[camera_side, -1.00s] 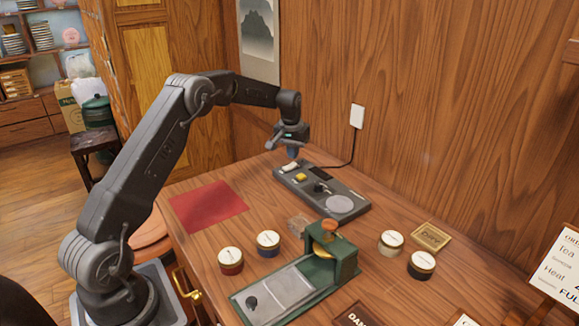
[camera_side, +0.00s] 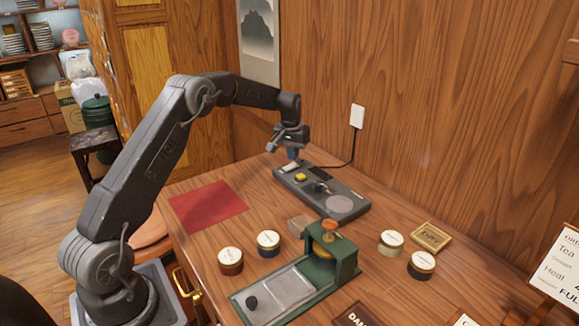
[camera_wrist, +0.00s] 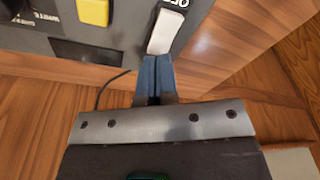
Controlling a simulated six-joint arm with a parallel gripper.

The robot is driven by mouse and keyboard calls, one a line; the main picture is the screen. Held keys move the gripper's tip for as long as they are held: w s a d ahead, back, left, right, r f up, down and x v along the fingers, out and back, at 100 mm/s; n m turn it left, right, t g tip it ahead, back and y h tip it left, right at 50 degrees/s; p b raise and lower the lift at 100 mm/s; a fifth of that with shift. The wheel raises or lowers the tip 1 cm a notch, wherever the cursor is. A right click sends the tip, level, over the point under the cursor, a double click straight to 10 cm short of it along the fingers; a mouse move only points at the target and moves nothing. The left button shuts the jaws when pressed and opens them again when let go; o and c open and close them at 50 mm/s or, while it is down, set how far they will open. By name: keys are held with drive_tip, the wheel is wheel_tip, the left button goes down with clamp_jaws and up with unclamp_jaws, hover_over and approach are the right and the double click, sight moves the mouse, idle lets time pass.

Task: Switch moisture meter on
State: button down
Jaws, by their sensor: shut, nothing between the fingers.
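The moisture meter (camera_side: 321,188) is a dark grey panel at the back of the table, with a cable to the wall. A white rocker switch (camera_side: 291,166) sits at its left end, and it also shows in the wrist view (camera_wrist: 165,32) beside partly cut-off lettering. A yellow button (camera_side: 300,177) is nearby, and it shows in the wrist view (camera_wrist: 93,11). My gripper (camera_side: 292,155) is above the meter's left end. In the wrist view its blue fingertips (camera_wrist: 154,72) are together and empty, right at the white switch's near end; I cannot tell whether they touch it.
A green press (camera_side: 320,272) stands at the table front. Several round tins, such as a red one (camera_side: 230,261) and a blue one (camera_side: 268,243), stand around it. A red cloth (camera_side: 207,206) lies at left. A framed plaque (camera_side: 430,237) lies at right.

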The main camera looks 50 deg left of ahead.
sight(293, 164)
drive_tip(key=shift+f, duration=1.15)
idle(0.4)
drive_tip(key=shift+r, duration=0.1)
drive_tip(key=shift+r, duration=3.5)
